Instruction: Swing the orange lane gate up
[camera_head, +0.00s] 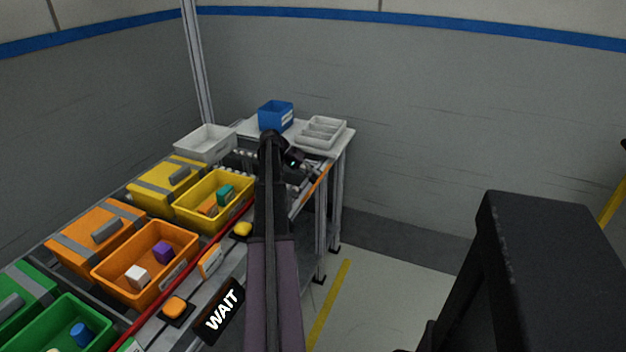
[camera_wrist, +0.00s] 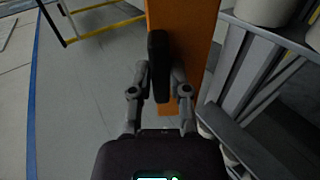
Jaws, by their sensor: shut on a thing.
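The orange lane gate (camera_wrist: 195,45) fills the top middle of the wrist view as a flat orange panel. A black upright handle (camera_wrist: 158,50) stands out from its face. My gripper (camera_wrist: 160,72) has one finger on each side of this handle and is shut on it. In the head view, a thin orange strip (camera_head: 322,184) that looks like the gate shows along the right side of the line, just beyond my arm.
Yellow (camera_head: 240,196), orange (camera_head: 188,242) and green bins with small blocks line the left. A "WAIT" sign (camera_head: 222,311) is at the front. A blue bin (camera_head: 276,114) and a white divided tray (camera_head: 322,132) stand on the far table. Right of the line is open floor (camera_head: 375,300).

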